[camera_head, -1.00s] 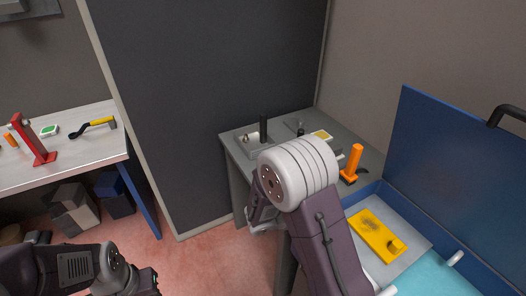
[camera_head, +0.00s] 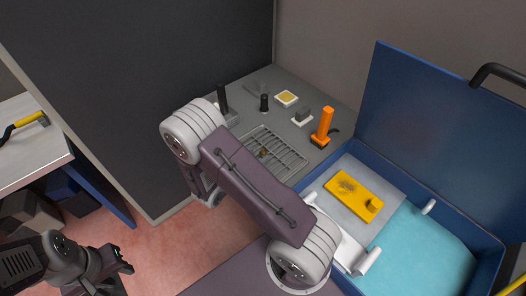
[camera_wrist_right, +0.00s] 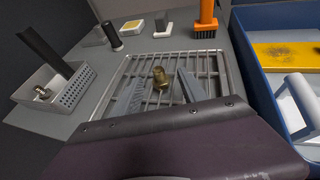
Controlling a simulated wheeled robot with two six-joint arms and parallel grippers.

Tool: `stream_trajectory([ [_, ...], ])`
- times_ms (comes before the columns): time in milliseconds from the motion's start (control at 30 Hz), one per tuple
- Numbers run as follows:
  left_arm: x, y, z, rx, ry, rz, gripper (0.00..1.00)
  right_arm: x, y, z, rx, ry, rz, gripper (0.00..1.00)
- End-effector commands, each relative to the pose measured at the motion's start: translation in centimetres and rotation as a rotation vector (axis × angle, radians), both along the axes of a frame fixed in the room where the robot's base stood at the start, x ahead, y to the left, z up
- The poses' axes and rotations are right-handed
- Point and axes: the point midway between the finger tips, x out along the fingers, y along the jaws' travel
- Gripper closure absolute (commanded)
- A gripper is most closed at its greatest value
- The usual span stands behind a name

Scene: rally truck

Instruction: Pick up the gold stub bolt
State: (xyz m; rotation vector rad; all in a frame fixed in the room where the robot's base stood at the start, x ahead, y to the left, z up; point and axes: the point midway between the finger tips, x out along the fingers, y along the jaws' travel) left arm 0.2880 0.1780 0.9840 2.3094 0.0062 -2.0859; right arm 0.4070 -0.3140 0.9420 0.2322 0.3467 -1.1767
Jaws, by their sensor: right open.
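The gold stub bolt (camera_head: 264,152) lies on a grey wire rack (camera_head: 290,160) on the grey side table. In the right wrist view the gold bolt (camera_wrist_right: 160,77) shows its hex head, with the rack (camera_wrist_right: 222,62) under it. My right gripper (camera_wrist_right: 160,94) is open in that view, its two ribbed fingers apart and empty, one on each side of the line to the bolt. In the head view my right arm hides that gripper. My left gripper (camera_head: 125,262) is at the lower left, over the floor and away from the bolt; its jaws are too small to judge.
A grey perforated tray (camera_wrist_right: 70,98) holds a black-handled tool and a silver fitting. An orange-handled brush (camera_head: 323,128), a black cylinder (camera_head: 264,103), a yellow-topped block (camera_head: 287,98) and a grey-and-white block (camera_head: 302,116) stand around the rack. A blue open case (camera_head: 400,190) holds a yellow plate (camera_head: 352,192).

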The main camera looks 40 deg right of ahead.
Motion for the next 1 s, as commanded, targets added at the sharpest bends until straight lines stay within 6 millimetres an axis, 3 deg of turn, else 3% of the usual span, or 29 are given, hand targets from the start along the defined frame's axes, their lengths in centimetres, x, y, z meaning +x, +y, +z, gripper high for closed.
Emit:
stream_trajectory([
  [233,0.0,0.0,0.4,0.000,0.000,0.000,0.64,0.6,-1.4,-0.4,0.000,-0.001,-0.001,0.50],
  [500,0.0,0.0,1.3,0.000,0.000,0.000,0.64,2.3,-5.1,-1.9,0.000,0.000,-0.003,0.50],
  [733,0.0,0.0,1.2,0.000,0.000,0.000,0.64,2.5,-5.2,-2.1,0.000,-0.001,0.001,0.50],
  [767,0.0,0.0,1.2,0.000,0.000,0.000,0.64,2.5,-5.2,-2.1,0.000,-0.001,0.001,0.56],
  [900,0.0,0.0,1.2,0.000,0.000,0.000,0.64,2.5,-5.2,-2.1,0.000,-0.001,0.001,0.95],
  [933,0.0,0.0,1.2,0.000,0.000,0.000,0.64,2.5,-5.2,-2.1,0.000,-0.001,0.001,1.00],
  [1000,0.0,0.0,1.2,0.000,0.000,0.000,0.64,2.5,-5.2,-2.0,0.000,-0.001,0.001,1.00],
])
